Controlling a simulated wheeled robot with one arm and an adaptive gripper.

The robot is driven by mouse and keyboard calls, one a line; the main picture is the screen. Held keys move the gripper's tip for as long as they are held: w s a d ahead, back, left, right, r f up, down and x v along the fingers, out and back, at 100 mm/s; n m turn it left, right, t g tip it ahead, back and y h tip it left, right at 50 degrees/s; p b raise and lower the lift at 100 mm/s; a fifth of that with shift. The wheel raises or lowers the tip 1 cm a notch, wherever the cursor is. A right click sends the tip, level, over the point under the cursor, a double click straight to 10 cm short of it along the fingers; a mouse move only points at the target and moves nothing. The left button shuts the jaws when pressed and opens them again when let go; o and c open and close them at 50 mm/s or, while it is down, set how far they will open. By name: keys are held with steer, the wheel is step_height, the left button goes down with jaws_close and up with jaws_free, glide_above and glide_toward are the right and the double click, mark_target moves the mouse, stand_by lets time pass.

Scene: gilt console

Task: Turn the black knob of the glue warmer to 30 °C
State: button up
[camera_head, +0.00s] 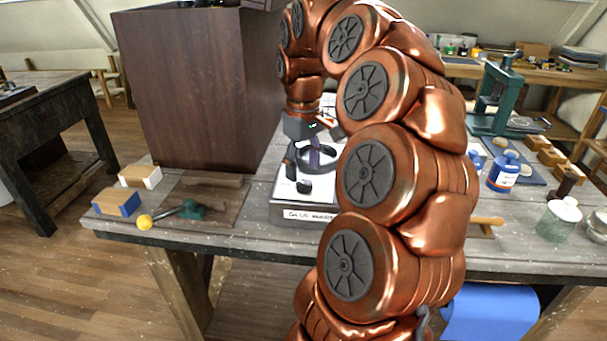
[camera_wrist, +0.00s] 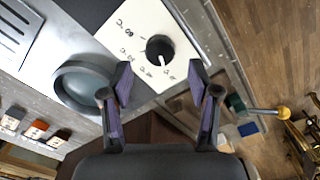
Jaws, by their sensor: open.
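The glue warmer (camera_head: 285,212) is a low box with a white top and a front label, standing near the table's front edge. Its black knob (camera_head: 304,186) sits on the white top, below my gripper (camera_head: 303,166). In the wrist view the knob (camera_wrist: 158,46) is round with a light pointer mark towards the lower right. Small scale marks and "°C" surround it, too small and rotated to read surely. My gripper (camera_wrist: 161,76) is open, with the knob ahead of and roughly centred between its fingertips, not visibly gripped. My arm hides the warmer's right part in the head view.
A round grey pot (camera_wrist: 82,88) stands beside the knob on the warmer. A tall brown cabinet (camera_head: 195,90) stands behind left. A yellow-ended tool (camera_head: 146,222) and two blocks lie left. A blue jar (camera_head: 503,172) and a glass jar (camera_head: 560,221) stand right.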

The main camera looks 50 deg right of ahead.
mark_target(304, 182)
step_height(304, 182, up, 8)
steer(key=shift+r, duration=0.2)
stand_by(0.4)
stand_by(0.6)
steer(key=s+a+f+n+p, duration=0.1)
steer(key=s+a+f, duration=0.15)
steer(key=a, duration=0.65)
steer(key=s+a+f+n+p, duration=0.1)
steer(key=a+f+p, duration=0.15)
steer(key=a, duration=0.65)
steer(key=s+a+f+g, duration=0.1)
steer(key=s+a+f, duration=0.4)
steer(key=s, duration=0.2)
steer(key=s+a+f+m+p, duration=0.1)
steer(key=s+a+f, duration=0.3)
steer(key=s+f, duration=0.2)
steer(key=shift+s+a+f+m+g, duration=0.3)
steer(key=shift+s+a+g, duration=0.1)
steer(key=shift+s, duration=0.25)
